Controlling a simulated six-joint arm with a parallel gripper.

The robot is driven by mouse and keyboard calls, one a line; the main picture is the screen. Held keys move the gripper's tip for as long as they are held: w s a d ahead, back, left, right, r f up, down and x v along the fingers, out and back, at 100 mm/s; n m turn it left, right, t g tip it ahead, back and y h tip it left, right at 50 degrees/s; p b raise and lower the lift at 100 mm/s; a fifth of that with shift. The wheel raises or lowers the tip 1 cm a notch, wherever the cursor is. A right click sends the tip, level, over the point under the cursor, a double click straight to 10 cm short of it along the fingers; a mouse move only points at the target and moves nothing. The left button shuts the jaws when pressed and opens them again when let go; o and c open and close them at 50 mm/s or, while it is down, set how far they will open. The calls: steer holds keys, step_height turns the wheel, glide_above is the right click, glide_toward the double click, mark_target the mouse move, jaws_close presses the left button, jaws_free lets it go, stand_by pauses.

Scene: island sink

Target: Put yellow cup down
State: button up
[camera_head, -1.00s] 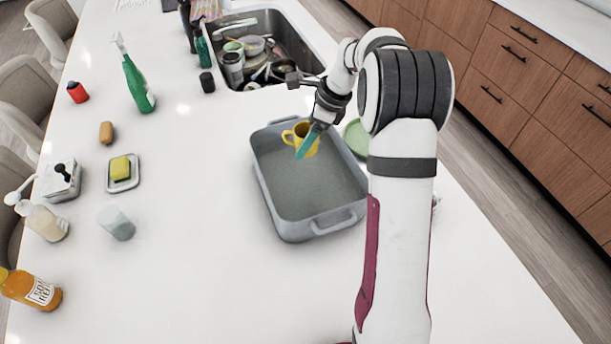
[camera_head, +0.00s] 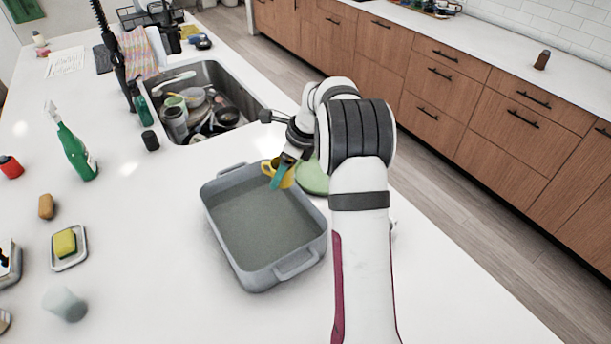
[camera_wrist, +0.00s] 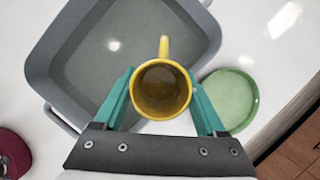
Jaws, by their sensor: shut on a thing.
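The yellow cup (camera_head: 284,177) is held in my gripper (camera_head: 281,172) above the right rim of the grey basin. In the wrist view the cup (camera_wrist: 160,92) is seen from above, with its mouth toward the camera and its handle pointing up the picture. The teal fingers of my gripper (camera_wrist: 162,100) are on both sides of the cup, shut on it. The cup looks empty inside. How high its base is cannot be told.
The grey basin (camera_head: 222,243) stands on the white counter. A green plate (camera_head: 314,180) lies right of it, partly behind my arm. The sink (camera_head: 235,95) with dishes is beyond. A sponge on a dish (camera_head: 68,250) and a spray bottle (camera_head: 75,150) stand left.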

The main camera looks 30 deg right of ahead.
steer(key=s+d+f+m+h, duration=0.2)
steer(key=d+m+h, duration=0.3)
steer(key=d+m, duration=1.25)
steer(key=w+f+n, duration=0.1)
steer(key=w+f, duration=0.1)
steer(key=w, duration=0.1)
steer(key=w+f+n, duration=0.2)
steer(key=w, duration=0.1)
steer(key=w+f+n, duration=0.2)
steer(key=w+f, duration=0.1)
steer(key=w, duration=0.1)
steer(key=shift+t, duration=0.3)
steer(key=shift+f, duration=1.9)
